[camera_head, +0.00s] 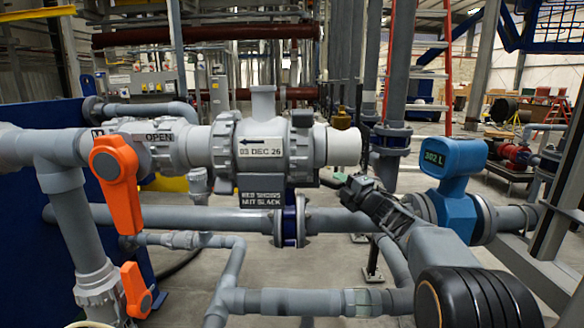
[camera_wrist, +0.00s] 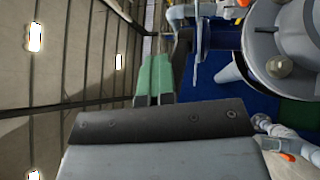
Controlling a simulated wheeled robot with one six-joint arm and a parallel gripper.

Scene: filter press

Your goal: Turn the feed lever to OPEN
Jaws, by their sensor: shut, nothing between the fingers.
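An orange lever (camera_head: 117,182) sits on a grey pipe valve at the left in the head view. It hangs down, tilted slightly right at its lower end. A second, smaller orange lever (camera_head: 135,290) is on the vertical pipe below. No label naming the feed lever is readable. My gripper (camera_head: 340,182) is right of the upper lever, well apart from it, near the middle pipework. Its green fingers (camera_wrist: 153,78) are together and empty in the wrist view.
A grey fitting with a date plate (camera_head: 263,147) and an arrow lies between my gripper and the upper lever. A blue meter (camera_head: 453,170) reading 302 L stands right of my arm. A lower horizontal pipe (camera_head: 205,219) runs beneath. A blue panel (camera_head: 45,115) is behind the levers.

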